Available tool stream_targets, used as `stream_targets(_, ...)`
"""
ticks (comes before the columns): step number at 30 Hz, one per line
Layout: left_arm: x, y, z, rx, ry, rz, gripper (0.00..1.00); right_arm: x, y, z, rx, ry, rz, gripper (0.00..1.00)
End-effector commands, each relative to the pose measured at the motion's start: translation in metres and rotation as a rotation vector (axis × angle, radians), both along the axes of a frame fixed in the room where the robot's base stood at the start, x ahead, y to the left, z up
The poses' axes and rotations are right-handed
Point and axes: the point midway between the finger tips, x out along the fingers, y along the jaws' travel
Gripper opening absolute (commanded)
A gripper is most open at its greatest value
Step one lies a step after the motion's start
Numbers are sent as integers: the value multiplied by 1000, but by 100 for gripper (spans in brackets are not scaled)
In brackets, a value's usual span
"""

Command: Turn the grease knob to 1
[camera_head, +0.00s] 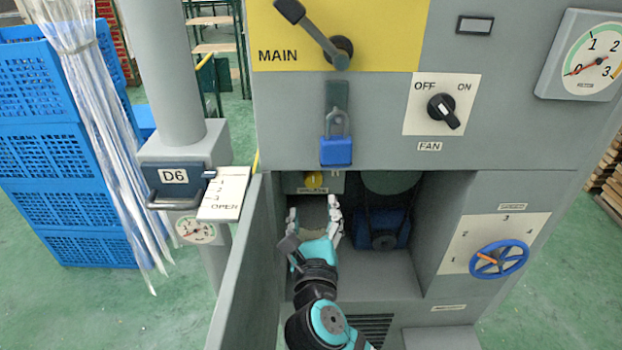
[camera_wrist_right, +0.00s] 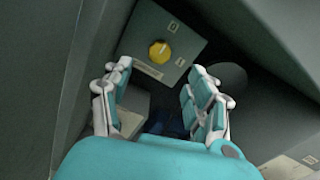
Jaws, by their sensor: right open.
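A small yellow knob (camera_head: 313,180) sits on a grey panel inside the open lower bay of the cabinet, with a label strip below it that is too small to read surely. In the wrist view the yellow knob (camera_wrist_right: 159,53) is round, with a mark on its face, and the grey plate (camera_wrist_right: 185,42) around it carries small square marks. My right gripper (camera_head: 313,212) is inside the bay, just below and in front of the knob, apart from it. Its fingers are open and empty, and in the wrist view the gripper (camera_wrist_right: 164,75) has the knob beyond its fingertips. My left gripper is out of view.
An open cabinet door (camera_head: 247,265) stands close left of my right arm. A blue motor-like unit (camera_head: 383,229) lies right of the gripper in the bay. A blue padlock (camera_head: 337,150) hangs above. A blue handwheel (camera_head: 499,259) is at the right.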

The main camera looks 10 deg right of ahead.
Motion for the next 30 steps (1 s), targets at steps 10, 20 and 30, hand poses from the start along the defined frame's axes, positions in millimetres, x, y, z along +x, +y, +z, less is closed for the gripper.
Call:
stream_targets(10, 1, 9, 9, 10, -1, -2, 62, 71, -15, 1, 1, 1, 0, 58)
stream_targets(20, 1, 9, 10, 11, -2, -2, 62, 97, -19, 0, 3, 1, 2, 58)
stream_targets(30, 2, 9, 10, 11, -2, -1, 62, 97, -20, -1, 2, 2, 1, 45)
